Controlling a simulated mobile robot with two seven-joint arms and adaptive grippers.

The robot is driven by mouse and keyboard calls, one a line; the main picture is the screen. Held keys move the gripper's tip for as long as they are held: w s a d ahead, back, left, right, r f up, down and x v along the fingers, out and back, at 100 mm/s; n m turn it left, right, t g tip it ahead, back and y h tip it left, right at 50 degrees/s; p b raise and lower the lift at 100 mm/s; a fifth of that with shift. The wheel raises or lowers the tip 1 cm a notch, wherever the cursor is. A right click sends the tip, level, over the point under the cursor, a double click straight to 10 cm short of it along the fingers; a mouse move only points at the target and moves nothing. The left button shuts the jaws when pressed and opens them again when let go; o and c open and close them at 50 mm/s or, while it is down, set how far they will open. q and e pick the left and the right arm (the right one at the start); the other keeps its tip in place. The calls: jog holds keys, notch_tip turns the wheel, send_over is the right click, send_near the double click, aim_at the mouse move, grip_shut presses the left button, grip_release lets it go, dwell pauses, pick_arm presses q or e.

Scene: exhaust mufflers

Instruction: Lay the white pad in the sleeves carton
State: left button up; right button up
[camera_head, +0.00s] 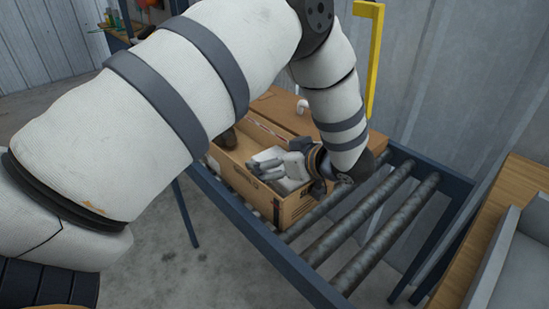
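The open brown carton (240,183), with dark print on its side, stands on the roller conveyor; I cannot read the print. My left arm comes in from the left and bends down over the carton. My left gripper (262,163) is low at the carton's opening, its grey-white fingers pointing left. The arm hides part of the carton. My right gripper is not in view.
A larger brown box (283,111) is behind the carton, with a white hooked object (303,105) at it. Bare rollers (372,222) lie to the right. A yellow post (376,60) rises behind. A grey tray (520,265) sits on a wooden bench at the right edge.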

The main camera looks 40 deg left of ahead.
pick_arm(q)
jog(key=w+v, duration=0.1)
jog(key=v, duration=1.1)
jog(key=shift+s, duration=0.5)
jog(key=shift+f, duration=0.1)
